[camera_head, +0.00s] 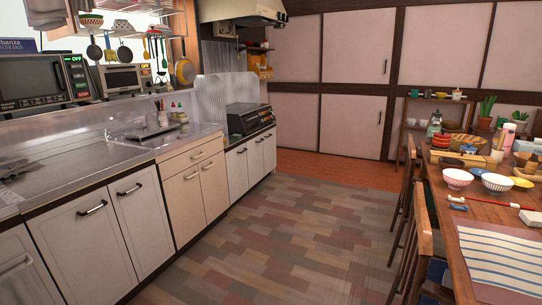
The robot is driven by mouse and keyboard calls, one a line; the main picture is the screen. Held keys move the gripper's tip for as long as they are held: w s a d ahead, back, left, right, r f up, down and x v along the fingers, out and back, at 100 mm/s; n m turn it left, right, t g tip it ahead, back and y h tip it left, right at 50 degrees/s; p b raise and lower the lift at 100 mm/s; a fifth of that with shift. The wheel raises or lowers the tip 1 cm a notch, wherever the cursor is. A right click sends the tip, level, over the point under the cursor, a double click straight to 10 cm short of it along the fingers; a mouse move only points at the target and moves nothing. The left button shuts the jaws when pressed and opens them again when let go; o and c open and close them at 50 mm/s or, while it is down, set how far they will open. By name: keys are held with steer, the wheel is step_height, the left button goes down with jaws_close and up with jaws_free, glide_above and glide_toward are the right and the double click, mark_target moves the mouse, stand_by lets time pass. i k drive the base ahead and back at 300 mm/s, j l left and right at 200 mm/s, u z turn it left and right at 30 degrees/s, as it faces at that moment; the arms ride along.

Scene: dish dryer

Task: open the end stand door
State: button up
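The kitchen counter runs along the left side, with several shut doors below it. At its far end, a lower white stand (236,172) carries a dark gas stove (248,118). Its white doors are shut and have small dark handles near their tops. Nearer, a cream cabinet (183,195) has a drawer above two shut doors. Nearest, white sink doors (78,240) with dark bar handles are also shut. I cannot tell for sure which of these is the end stand door. My gripper is not in view.
The patterned floor (265,240) is clear between the counter and the dining table. The wooden table (475,225) with bowls and chairs (418,245) stands at the right. Large pale closet doors (354,50) fill the back wall. A range hood (244,13) hangs above the stove.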

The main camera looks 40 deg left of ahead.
mark_target(269, 143)
steer(key=i+j+u, duration=0.55)
steer(key=i, duration=0.45)
steer(key=i+j+u, duration=0.3)
steer(key=i, duration=0.2)
steer(key=i+u, duration=0.3)
steer(key=i, duration=2.1)
steer(key=i+z, duration=0.15)
steer(key=i, duration=0.3)
steer(key=i+j+z, duration=0.15)
steer(key=i, duration=0.3)
steer(key=i+j+z, duration=0.15)
steer(key=i, duration=0.3)
steer(key=i+j+z, duration=0.15)
steer(key=i, duration=0.3)
steer(key=i+j+z, duration=0.35)
steer(key=i+l, duration=0.05)
steer(key=i, duration=0.05)
